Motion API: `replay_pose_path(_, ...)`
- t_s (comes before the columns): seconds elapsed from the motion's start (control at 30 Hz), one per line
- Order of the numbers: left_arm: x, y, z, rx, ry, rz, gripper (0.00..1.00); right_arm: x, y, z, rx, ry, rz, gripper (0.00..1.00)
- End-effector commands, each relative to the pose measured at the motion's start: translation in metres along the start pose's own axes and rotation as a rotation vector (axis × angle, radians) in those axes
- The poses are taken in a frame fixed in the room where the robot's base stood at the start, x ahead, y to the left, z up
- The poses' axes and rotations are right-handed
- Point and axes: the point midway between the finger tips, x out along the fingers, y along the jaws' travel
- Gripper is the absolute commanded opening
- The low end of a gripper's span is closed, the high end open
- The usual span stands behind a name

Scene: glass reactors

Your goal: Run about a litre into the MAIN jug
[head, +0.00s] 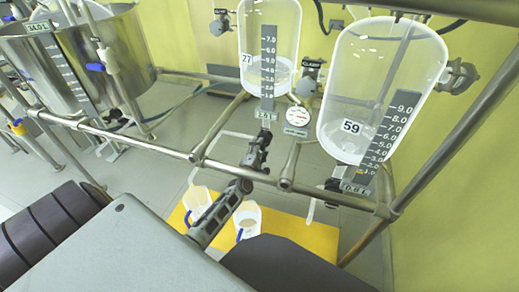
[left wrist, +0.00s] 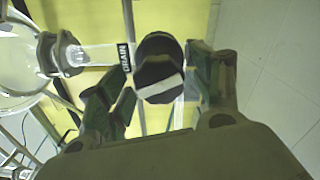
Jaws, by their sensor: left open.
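A clear vessel marked 27 (head: 283,35) with a scale holds some clear liquid in its lower part. My left gripper (head: 256,152) is at the valve below this vessel. In the left wrist view, its open fingers (left wrist: 160,92) stand on either side of a round black knob (left wrist: 158,52) with a pale stripe, beside a DRAIN label (left wrist: 126,57). I cannot tell whether they touch it. Two white jugs with blue handles stand below, a left jug (head: 200,198) and a right jug (head: 248,214). No MAIN label is readable. My right gripper is out of view.
A larger vessel marked 59 (head: 350,75) hangs at the right, with its own outlet. A round gauge (head: 298,115) sits between the vessels. Metal rails (head: 165,148) cross in front. The jugs stand on a yellow mat (head: 315,237). Steel tanks (head: 128,50) stand at the left.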

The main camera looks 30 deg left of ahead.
Motion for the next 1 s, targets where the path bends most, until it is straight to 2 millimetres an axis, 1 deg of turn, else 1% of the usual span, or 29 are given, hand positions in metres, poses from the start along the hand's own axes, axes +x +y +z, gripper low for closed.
replay_pose_path(0.27, -0.001, 0.000, 0.000, 0.000, 0.000, 0.001, 0.66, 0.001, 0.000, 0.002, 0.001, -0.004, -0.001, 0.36)
replay_pose_path(0.47, -0.008, 0.000, 0.001, -0.001, 0.000, 0.001, 0.66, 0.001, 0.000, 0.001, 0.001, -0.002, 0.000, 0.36)
replay_pose_path(0.67, -0.022, 0.000, 0.001, -0.001, 0.000, 0.000, 0.66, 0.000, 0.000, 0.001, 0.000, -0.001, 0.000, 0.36)
replay_pose_path(1.0, -0.053, 0.000, 0.000, 0.001, 0.000, 0.000, 0.66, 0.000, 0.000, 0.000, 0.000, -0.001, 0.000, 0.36)
